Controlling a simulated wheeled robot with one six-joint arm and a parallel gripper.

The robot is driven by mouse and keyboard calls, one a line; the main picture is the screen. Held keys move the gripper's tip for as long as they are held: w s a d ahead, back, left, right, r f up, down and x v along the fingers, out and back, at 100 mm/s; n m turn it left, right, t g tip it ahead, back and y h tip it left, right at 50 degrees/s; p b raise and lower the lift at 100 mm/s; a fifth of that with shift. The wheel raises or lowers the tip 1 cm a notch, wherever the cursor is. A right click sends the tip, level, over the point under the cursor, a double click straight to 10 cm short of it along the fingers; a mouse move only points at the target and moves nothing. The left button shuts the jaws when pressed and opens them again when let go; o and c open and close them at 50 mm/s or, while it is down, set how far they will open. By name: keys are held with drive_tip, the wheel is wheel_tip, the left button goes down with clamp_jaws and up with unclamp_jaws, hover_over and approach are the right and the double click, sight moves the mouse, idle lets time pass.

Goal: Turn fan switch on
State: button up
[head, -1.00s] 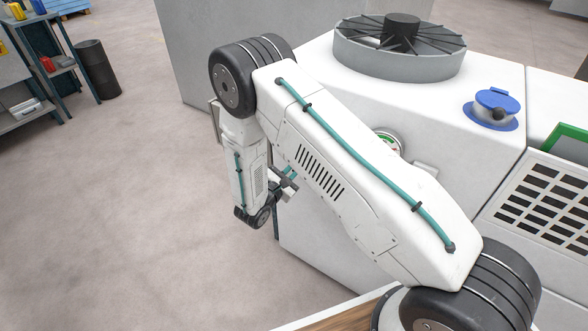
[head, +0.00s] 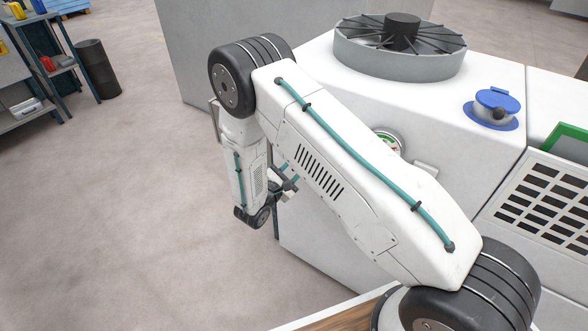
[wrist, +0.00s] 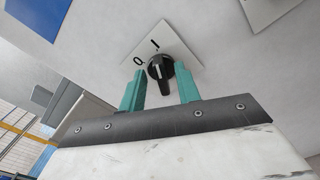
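The fan switch is a black rotary knob (wrist: 160,70) on a white square plate (wrist: 178,48) marked 0 and I, seen in the wrist view. The knob's long grip runs nearly upright in the picture, with a pale line on it. My gripper (wrist: 160,72) is open, with one teal finger on each side of the knob; gaps show between fingers and knob. In the head view, my gripper (head: 287,184) is small and partly covered by my arm, and the switch is hidden. A large round fan (head: 400,66) sits on top of the white machine.
A second plate (wrist: 268,12) is at the upper right of the wrist view. The white machine (head: 440,120) carries a blue-capped filler (head: 495,103) and a round gauge (head: 388,140). Open floor lies left; a black barrel (head: 97,68) and shelf (head: 35,120) stand beyond.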

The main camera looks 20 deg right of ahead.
drive_tip(key=shift+d, duration=0.1)
drive_tip(key=v, duration=0.7)
drive_tip(key=shift+s+a, duration=0.2)
drive_tip(key=shift+a, duration=0.15)
